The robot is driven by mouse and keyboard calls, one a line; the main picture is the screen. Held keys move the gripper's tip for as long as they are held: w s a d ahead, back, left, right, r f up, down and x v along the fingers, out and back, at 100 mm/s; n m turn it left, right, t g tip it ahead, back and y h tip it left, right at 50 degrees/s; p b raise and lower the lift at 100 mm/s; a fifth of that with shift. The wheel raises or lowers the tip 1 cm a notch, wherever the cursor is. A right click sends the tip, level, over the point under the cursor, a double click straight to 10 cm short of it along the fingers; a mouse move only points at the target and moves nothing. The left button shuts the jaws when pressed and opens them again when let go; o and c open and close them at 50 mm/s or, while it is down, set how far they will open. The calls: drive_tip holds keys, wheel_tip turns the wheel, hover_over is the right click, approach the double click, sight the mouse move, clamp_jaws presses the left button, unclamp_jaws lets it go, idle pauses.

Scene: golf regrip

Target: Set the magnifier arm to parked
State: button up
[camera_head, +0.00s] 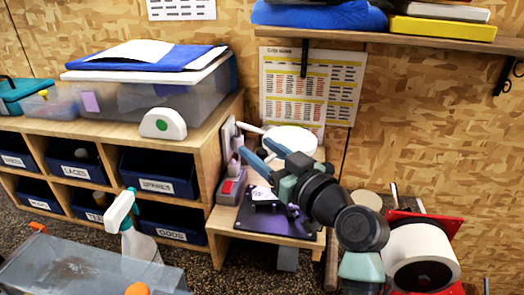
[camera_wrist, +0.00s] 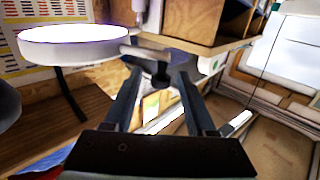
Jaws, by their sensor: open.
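The magnifier's white round head (camera_head: 290,140) stands out over the small bench at the wall, and it also shows in the wrist view (camera_wrist: 75,45) at the upper left. Its thin pale arm (camera_head: 250,128) runs left from the head toward the cabinet side. My gripper (camera_head: 254,147) is open beside this arm, in front of it. In the wrist view my gripper's fingers (camera_wrist: 157,80) point at a dark knob-like joint (camera_wrist: 157,73), which shows in the gap between the fingertips. I cannot tell whether they touch it. My arm hides part of the bench behind it.
A dark mat (camera_head: 258,215) lies on the low bench, with a red and grey device (camera_head: 231,188) at its left. A wooden cabinet (camera_head: 222,135) with blue bins stands close on the left. A shelf (camera_head: 390,40) hangs above. A spray bottle (camera_head: 135,235) stands in front.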

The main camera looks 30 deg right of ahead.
wheel_tip(320, 180, up, 10)
drive_tip(key=shift+f+b, duration=0.1)
drive_tip(key=shift+b, duration=0.8)
